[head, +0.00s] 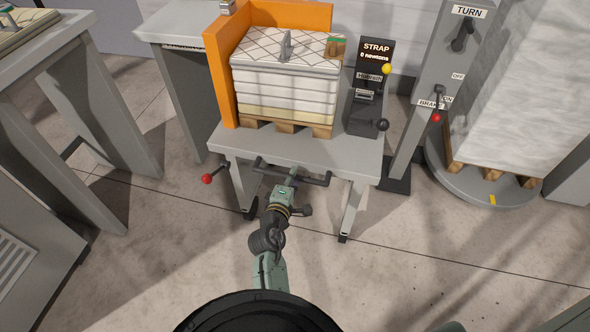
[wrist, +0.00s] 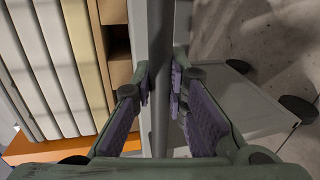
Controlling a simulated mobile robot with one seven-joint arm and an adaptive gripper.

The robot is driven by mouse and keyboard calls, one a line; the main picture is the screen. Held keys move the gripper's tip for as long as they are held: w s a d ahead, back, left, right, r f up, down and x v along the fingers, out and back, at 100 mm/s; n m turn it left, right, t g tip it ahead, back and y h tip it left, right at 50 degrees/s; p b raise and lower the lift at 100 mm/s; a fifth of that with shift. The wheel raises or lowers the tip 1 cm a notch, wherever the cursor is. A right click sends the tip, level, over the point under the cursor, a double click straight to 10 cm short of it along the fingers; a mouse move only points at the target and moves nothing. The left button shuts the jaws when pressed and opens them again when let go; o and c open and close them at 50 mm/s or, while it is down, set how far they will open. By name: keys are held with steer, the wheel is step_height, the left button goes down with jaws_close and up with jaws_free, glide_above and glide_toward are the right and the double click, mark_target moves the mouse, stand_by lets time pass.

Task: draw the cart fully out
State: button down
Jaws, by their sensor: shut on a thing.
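The cart (head: 300,150) is a grey wheeled table with a dark handle bar (head: 318,180) along its front. It bears a wooden pallet (head: 262,124) with a stack of white quilted layers (head: 285,90). My gripper (head: 289,177) is at the middle of the handle bar and shut on it. In the wrist view the bar (wrist: 161,40) runs between the purple-padded fingers of my gripper (wrist: 160,86). A lever with a red knob (head: 207,178) sticks out at the cart's front left.
A strap post (head: 370,90) with yellow and black knobs stands on the cart's right. A grey column (head: 440,80) carries TURN and BRAKE levers. A turntable (head: 490,188) with a wrapped load is at right. Grey benches (head: 100,100) stand left. Floor in front is clear.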

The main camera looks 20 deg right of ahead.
steer(key=shift+s+a+f, duration=0.15)
steer(key=shift+s, duration=0.15)
steer(key=c, duration=1.6)
jaws_free()
steer(key=shift+a, duration=0.1)
steer(key=shift+o, duration=0.2)
steer(key=o, duration=0.7)
step_height(320, 180, up, 11)
steer(key=shift+w+f, duration=0.1)
steer(key=shift+f, duration=0.1)
steer(key=shift+s+r, duration=0.2)
steer(key=shift+r, duration=0.1)
steer(key=c, duration=0.7)
steer(key=shift+f, duration=0.35)
steer(key=shift+w, duration=0.1)
